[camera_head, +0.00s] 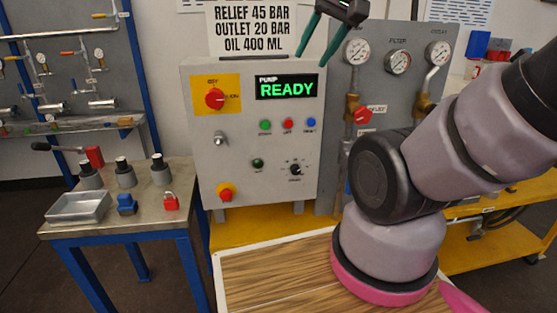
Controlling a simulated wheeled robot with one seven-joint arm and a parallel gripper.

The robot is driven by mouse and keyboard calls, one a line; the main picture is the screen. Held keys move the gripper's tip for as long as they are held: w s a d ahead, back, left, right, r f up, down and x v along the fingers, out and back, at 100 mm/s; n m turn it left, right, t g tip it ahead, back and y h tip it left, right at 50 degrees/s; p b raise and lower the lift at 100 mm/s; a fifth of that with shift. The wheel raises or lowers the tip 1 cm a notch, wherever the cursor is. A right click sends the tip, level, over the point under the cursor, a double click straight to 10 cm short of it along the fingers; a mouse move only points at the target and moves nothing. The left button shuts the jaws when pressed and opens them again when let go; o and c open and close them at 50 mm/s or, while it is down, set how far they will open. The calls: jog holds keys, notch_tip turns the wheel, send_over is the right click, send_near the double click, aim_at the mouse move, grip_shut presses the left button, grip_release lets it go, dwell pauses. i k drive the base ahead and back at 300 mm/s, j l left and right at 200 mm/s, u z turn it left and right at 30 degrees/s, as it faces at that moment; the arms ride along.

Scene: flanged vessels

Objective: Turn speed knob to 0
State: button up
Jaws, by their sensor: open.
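The speed knob (295,169) is a small black dial at the lower right of the grey pump control panel (235,140). Marks surround it and a small label sits below; its exact setting is too small to read. My gripper (309,63) is at the top of the head view, with two dark green fingers spread apart and pointing down. It is empty. In the picture it is well above the knob, over the upper right of the panel. The green display (287,87) reads READY.
The panel also has a red rotary switch (215,98), small coloured buttons (288,124), a key switch (220,138) and a red emergency button (225,192). Gauges (398,62) and a red valve handle (363,115) stand to the right. A side table (130,220) is left.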

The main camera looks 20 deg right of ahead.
aim_at(295, 169)
jog(key=k+j+z, duration=0.1)
jog(key=j, duration=0.35)
jog(key=k+j+z, duration=0.1)
jog(key=k+j, duration=0.2)
jog(key=j, duration=0.15)
jog(key=k+j+z, duration=0.1)
jog(key=k+j, duration=0.15)
jog(key=j, duration=0.15)
